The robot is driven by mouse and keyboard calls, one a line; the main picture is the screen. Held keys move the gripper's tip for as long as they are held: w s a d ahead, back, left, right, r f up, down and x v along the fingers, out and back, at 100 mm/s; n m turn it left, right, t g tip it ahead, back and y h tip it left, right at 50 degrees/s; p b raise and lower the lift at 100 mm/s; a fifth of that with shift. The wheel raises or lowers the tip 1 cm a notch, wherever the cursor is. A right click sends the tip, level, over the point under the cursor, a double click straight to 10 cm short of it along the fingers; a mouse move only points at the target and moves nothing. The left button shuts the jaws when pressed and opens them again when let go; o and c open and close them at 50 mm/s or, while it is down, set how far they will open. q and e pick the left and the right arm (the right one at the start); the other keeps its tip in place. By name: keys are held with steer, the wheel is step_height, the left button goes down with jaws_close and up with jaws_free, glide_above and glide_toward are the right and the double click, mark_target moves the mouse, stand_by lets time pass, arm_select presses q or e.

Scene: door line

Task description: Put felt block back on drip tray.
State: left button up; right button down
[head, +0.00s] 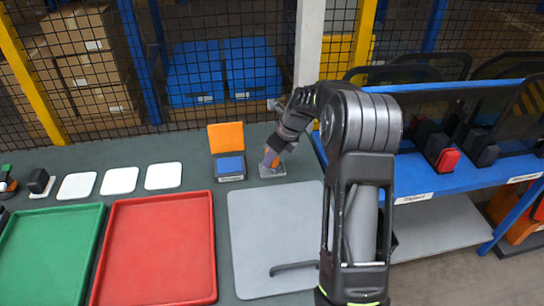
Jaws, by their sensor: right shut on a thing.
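My right gripper (272,154) reaches down at the back of the bench and is shut on a small block with an orange-brown face (268,158), which I take as the felt block. The fingers hide much of it. Directly below is a small grey square plate (273,173), which looks like the drip tray. I cannot tell whether the block touches it or is just above it. My left gripper is not in view.
Left of the gripper stands an open orange-lidded box (226,137) with a blue pad. White tiles (119,181), a red tray (157,250), a green tray (50,255) and a grey mat (250,225) with a dark handle (293,268) lie on the bench. A blue shelf (440,182) stands right.

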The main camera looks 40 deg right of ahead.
steer(key=shift+f, duration=0.55)
steer(key=c, duration=1.1)
jaws_free()
steer(key=shift+r, duration=0.1)
steer(key=shift+r, duration=0.2)
steer(key=v, duration=1.2)
steer(key=shift+r, duration=0.25)
